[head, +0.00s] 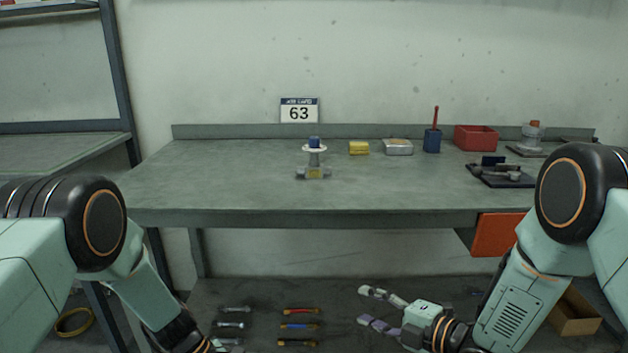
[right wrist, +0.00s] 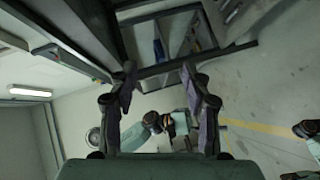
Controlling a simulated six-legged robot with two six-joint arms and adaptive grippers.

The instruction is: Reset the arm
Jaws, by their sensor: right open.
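My right gripper (head: 376,308) is low in front of the bench, its fingers spread and empty, pointing left. The right wrist view shows its two fingers (right wrist: 160,95) apart with nothing between them. My left arm comes in at the left of the head view and bends down; its gripper is cut off at the bottom edge, so its jaws cannot be made out. The gate valve (head: 314,162) stands upright on the workbench (head: 240,195), with a white round handwheel and a blue piece on top. Neither gripper touches it.
A yellow block (head: 358,148), a metal tin (head: 398,147), a blue cup (head: 432,141), a red bin (head: 476,138) and a black tray (head: 500,178) stand on the bench. An orange panel (head: 497,234) hangs at its front. Several tools lie on the lower shelf (head: 260,292).

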